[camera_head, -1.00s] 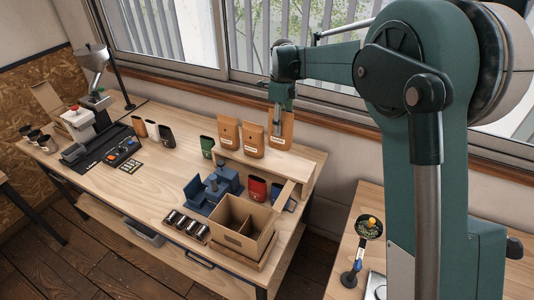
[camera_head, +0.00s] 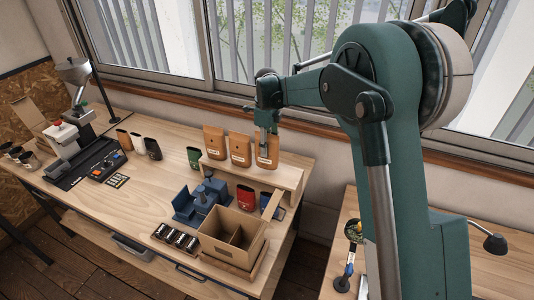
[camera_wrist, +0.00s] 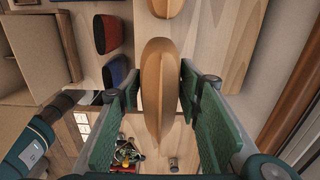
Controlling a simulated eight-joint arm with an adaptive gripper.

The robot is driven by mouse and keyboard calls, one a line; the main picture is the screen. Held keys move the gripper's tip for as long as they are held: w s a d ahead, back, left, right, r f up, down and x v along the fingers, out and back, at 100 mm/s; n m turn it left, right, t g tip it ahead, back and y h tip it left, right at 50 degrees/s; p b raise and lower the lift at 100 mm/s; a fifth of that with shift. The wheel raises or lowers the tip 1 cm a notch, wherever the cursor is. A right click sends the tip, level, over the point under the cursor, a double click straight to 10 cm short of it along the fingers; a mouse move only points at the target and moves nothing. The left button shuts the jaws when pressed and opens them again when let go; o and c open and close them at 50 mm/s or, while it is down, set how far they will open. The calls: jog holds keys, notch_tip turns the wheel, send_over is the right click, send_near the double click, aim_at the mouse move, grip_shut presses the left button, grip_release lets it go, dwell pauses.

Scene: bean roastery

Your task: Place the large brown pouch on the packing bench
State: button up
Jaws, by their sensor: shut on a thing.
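A brown pouch (camera_head: 268,152) with a pale label is between the fingers of my gripper (camera_head: 265,138), at the right end of a row of similar pouches. The fingers are shut on its upper part. In the wrist view the pouch (camera_wrist: 160,90) stands on edge between the green finger pads of my gripper (camera_wrist: 160,110). Its base is by the raised wooden shelf (camera_head: 285,178); I cannot tell whether it touches. The long wooden bench (camera_head: 140,195) carries the shelf and a divided cardboard carton (camera_head: 232,250).
Two brown pouches (camera_head: 214,141) (camera_head: 240,149) stand just left of the held one. A green pouch (camera_head: 194,157), a red pouch (camera_head: 245,196) and a blue stand (camera_head: 203,203) are on the bench. Another bench (camera_head: 345,235) at the right holds small items. The window wall is close behind.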

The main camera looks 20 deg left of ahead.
jog(key=shift+f, duration=1.65)
jog(key=shift+f, duration=0.15)
jog(key=o, duration=1)
jog(key=shift+r+b, duration=0.3)
jog(key=shift+r, duration=5.85)
